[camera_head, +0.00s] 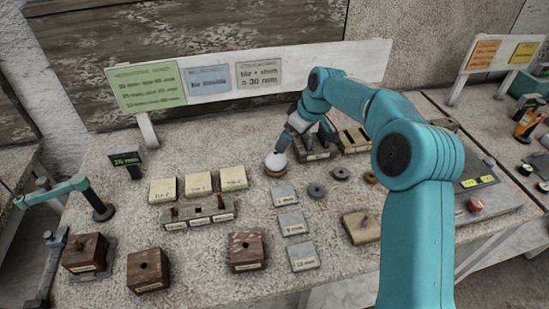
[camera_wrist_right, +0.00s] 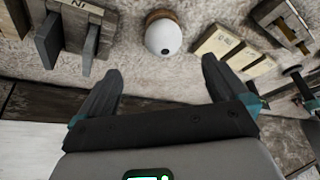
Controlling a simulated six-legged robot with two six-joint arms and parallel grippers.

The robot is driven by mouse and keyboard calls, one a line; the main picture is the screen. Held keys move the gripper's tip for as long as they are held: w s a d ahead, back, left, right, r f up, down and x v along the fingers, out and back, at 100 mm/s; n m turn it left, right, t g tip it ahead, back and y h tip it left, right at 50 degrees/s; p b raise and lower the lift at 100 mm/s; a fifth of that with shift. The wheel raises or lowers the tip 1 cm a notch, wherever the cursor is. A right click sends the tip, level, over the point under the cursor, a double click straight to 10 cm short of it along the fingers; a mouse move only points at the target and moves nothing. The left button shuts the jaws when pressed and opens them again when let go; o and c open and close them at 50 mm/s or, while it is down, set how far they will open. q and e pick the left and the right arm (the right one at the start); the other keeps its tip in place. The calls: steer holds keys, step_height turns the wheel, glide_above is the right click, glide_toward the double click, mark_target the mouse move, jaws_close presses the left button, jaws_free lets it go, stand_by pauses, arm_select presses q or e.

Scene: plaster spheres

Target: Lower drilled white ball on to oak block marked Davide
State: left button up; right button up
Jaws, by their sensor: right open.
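The white ball (camera_head: 276,161) sits on a small brown base on the table, left of a slotted rack. In the right wrist view the ball (camera_wrist_right: 163,37) shows a dark hole. My right gripper (camera_wrist_right: 160,78) is open and empty, with the ball just beyond and between its fingertips, apart from both. Three brown wooden blocks stand at the front left: one far left (camera_head: 85,253), one beside it (camera_head: 149,270) and one nearer the middle (camera_head: 246,252). Their labels are too small to read, so I cannot tell which is marked Davide. My left gripper is not in view.
Cream tiles (camera_head: 198,184) stand behind a low grey holder (camera_head: 199,213). Grey labelled plates (camera_head: 293,223) and dark rings (camera_head: 317,190) lie right of the blocks. A slotted dark rack (camera_head: 314,151) stands close beside the right gripper. A sign board (camera_head: 300,72) runs behind.

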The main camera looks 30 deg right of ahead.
mark_target(279, 155)
steer(key=p+x, duration=0.1)
steer(key=x, duration=0.5)
steer(key=p+x, duration=0.1)
steer(key=x, duration=0.5)
steer(key=shift+a+f+p, duration=0.2)
steer(key=shift+a+p, duration=0.1)
steer(key=shift+w+a+f, duration=0.1)
steer(key=shift+w+f, duration=0.05)
steer(key=c, duration=1.2)
